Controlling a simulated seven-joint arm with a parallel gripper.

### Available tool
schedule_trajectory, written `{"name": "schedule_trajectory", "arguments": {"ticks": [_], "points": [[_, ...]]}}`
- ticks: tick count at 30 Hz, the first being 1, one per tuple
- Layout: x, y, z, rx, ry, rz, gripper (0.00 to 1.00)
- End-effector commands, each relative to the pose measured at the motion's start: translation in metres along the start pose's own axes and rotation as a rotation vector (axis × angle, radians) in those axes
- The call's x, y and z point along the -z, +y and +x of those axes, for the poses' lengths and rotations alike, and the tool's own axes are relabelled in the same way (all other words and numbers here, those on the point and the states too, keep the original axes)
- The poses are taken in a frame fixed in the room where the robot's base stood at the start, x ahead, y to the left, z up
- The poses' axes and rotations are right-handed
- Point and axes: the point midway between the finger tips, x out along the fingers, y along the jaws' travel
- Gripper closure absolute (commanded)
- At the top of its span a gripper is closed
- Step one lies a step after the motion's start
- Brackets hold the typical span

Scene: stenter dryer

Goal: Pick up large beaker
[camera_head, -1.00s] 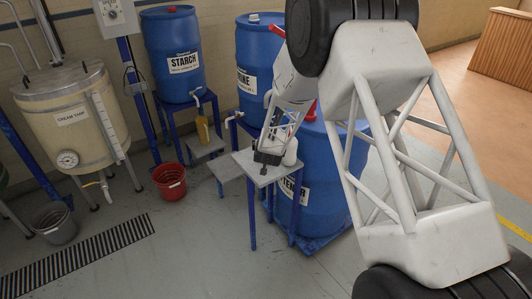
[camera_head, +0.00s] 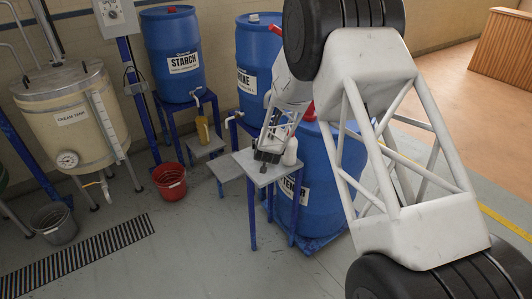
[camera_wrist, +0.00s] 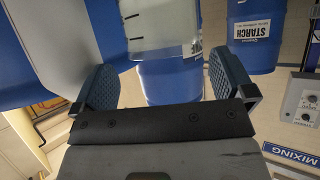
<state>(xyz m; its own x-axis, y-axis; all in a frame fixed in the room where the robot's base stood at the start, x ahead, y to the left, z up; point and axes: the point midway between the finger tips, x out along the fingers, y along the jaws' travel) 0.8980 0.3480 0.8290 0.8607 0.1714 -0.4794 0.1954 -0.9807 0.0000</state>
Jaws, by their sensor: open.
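My gripper (camera_head: 268,153) is low over the near end of a small grey-topped stand (camera_head: 258,167) in the head view. In the wrist view the gripper (camera_wrist: 162,78) is open, its two dark padded fingers apart with nothing held between them. A clear vessel with graduation marks (camera_wrist: 160,28), apparently the large beaker, shows at the top of the wrist view, beyond the fingertips and roughly between them. I cannot tell whether a finger touches it. In the head view I cannot make it out; the gripper and wrist hide that spot.
A white bottle (camera_head: 290,152) stands close to the right of the gripper. Blue drums stand behind and beside it, including the starch drum (camera_head: 178,45). A yellow-filled container (camera_head: 203,128) sits on another low stand. A red bucket (camera_head: 170,181) is on the floor.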

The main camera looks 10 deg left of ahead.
Motion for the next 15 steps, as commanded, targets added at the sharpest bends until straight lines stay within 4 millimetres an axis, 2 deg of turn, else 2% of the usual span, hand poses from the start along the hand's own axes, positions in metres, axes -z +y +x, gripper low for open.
{"name": "schedule_trajectory", "arguments": {"ticks": [15], "points": [[0.000, -0.004, 0.038, 0.000, 0.000, 0.000, 0.00]]}}
